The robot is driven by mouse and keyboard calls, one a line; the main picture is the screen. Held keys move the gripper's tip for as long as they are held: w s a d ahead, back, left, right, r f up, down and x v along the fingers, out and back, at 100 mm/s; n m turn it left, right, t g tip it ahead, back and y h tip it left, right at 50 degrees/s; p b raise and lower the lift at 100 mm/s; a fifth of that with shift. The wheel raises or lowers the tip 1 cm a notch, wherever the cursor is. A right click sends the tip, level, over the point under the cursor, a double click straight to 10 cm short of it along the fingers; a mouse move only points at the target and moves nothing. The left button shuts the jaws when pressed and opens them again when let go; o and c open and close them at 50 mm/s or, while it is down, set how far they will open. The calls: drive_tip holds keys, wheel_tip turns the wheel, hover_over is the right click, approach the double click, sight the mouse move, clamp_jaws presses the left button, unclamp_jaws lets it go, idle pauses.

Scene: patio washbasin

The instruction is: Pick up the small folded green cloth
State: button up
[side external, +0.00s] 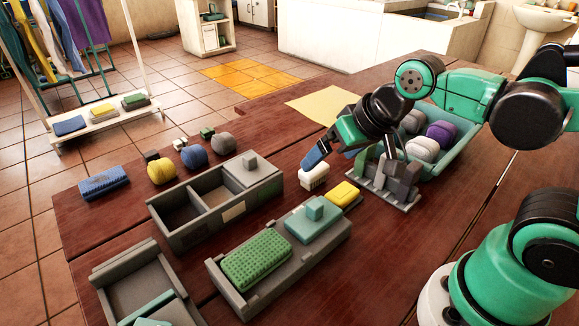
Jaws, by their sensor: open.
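Several green things show, and I cannot tell for sure which is the small folded green cloth. A small dark green folded piece (134,101) lies on the low white shelf at the left, beside a yellow and a blue one. A larger bright green dotted block (256,261), like a sponge, lies in the grey tray (240,294) at the front of the table. My gripper (352,157) is open and points down over the table, above and near a white brush (314,176). It is apart from both green pieces, and nothing shows between its fingers.
A grey divided box (182,235) stands left of the tray. A teal lidded piece (312,222) and a yellow sponge (343,193) lie near a grey slotted rack (376,195). A teal bin (455,160) holds rolled cloths.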

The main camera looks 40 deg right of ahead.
sight(259, 252)
drive_tip(key=a+m+g, duration=0.1)
drive_tip(key=a+m, duration=0.1)
drive_tip(key=a+f+m+g+y, duration=0.1)
drive_tip(key=a+m, duration=0.1)
drive_tip(key=m, duration=0.1)
drive_tip(key=w+a+f+m+g+y, duration=0.1)
drive_tip(key=a+m, duration=0.1)
drive_tip(key=m, duration=0.1)
drive_tip(key=shift+a, duration=0.4)
drive_tip(key=a+m+g, duration=0.1)
drive_tip(key=m, duration=0.1)
drive_tip(key=a+f+m+g+y, duration=0.1)
drive_tip(key=a+m, duration=0.1)
drive_tip(key=a+f+m, duration=0.1)
drive_tip(key=m, duration=0.1)
drive_tip(key=shift+s+a+g+y, duration=0.35)
drive_tip(key=shift+g+y, duration=0.05)
drive_tip(key=shift+s+a+f+m+g, duration=0.15)
drive_tip(key=shift+a+f+m+g, duration=0.15)
drive_tip(key=shift+a+m, duration=0.4)
drive_tip(key=shift+x, duration=2.65)
drive_tip(key=shift+d, duration=0.1)
drive_tip(key=c, duration=1.2)
